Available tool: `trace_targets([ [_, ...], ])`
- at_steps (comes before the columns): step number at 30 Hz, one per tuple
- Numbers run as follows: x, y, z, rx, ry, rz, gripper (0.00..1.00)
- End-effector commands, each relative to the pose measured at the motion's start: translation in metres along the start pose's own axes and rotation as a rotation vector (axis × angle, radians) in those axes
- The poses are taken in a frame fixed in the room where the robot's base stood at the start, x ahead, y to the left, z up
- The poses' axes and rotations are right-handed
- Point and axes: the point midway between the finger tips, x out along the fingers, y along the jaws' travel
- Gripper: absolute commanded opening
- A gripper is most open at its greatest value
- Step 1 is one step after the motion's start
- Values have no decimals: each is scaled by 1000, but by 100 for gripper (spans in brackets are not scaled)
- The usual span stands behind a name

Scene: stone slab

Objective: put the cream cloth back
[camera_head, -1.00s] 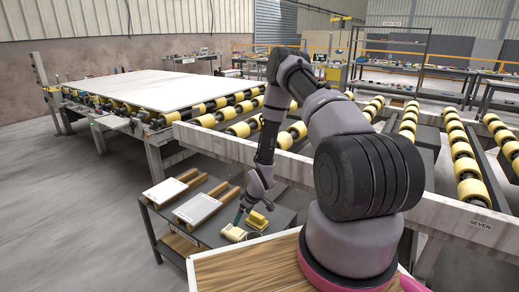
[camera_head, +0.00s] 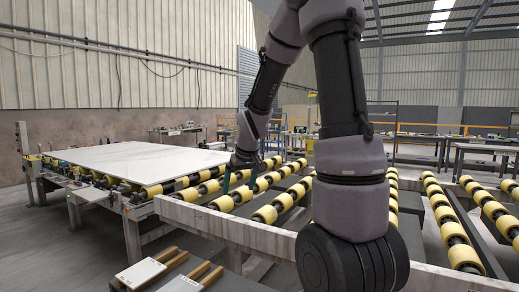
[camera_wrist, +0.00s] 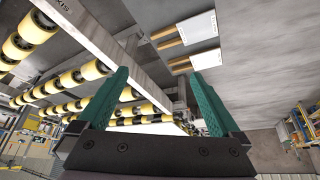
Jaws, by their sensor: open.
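My gripper (camera_wrist: 160,76) is open, with its two green fingers apart and nothing between them in the wrist view. In the head view its end (camera_head: 229,181) is raised over the roller conveyor, near the right side of the white stone slab (camera_head: 135,156). The slab lies flat on the yellow rollers and shows partly in the wrist view (camera_wrist: 150,129). I do not see the cream cloth in either current view.
A long conveyor rail (camera_head: 240,231) and yellow rollers (camera_head: 265,214) fill the middle. Grey floor at left is clear.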

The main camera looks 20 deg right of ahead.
Motion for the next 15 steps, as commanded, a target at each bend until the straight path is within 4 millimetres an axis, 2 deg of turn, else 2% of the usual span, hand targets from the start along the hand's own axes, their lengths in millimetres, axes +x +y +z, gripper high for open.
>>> trace_targets([
  [1,-31,-2,2,37,24,2,100],
  [6,-113,-11,28,178,63,-19,100],
  [12,-192,-27,76,339,106,-81,100],
  [15,-218,-34,99,401,121,-116,100],
])
